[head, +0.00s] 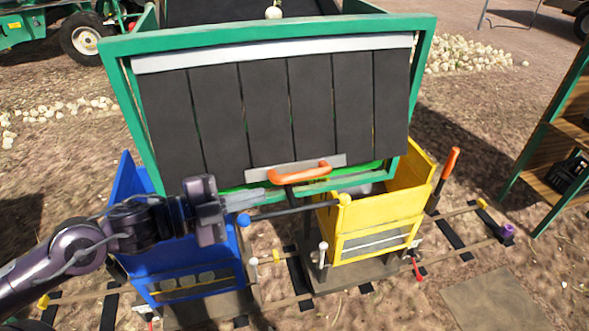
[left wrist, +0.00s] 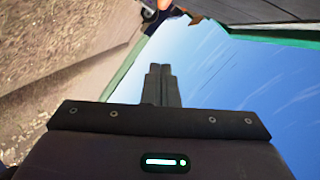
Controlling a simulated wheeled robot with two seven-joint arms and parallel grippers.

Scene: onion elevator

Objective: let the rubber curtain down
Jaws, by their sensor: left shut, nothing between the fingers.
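The rubber curtain (head: 265,110) is a row of black strips hanging from a pale bar inside the green frame (head: 425,70). The strips reach close to the frame's lower edge. An orange handle (head: 300,174) on a grey plate (head: 262,172) sits at the curtain's bottom. My left gripper (head: 262,198) is shut and empty, just left of and slightly below the handle, apparently apart from it. In the left wrist view its closed fingers (left wrist: 160,85) show against a blue surface. My right gripper is in neither view.
A blue crate (head: 190,265) stands below my left gripper, and a yellow crate (head: 375,235) to its right. A dark bar with a blue knob (head: 244,220) runs between them. An orange-gripped lever (head: 450,165) and a shelf (head: 550,150) stand at right.

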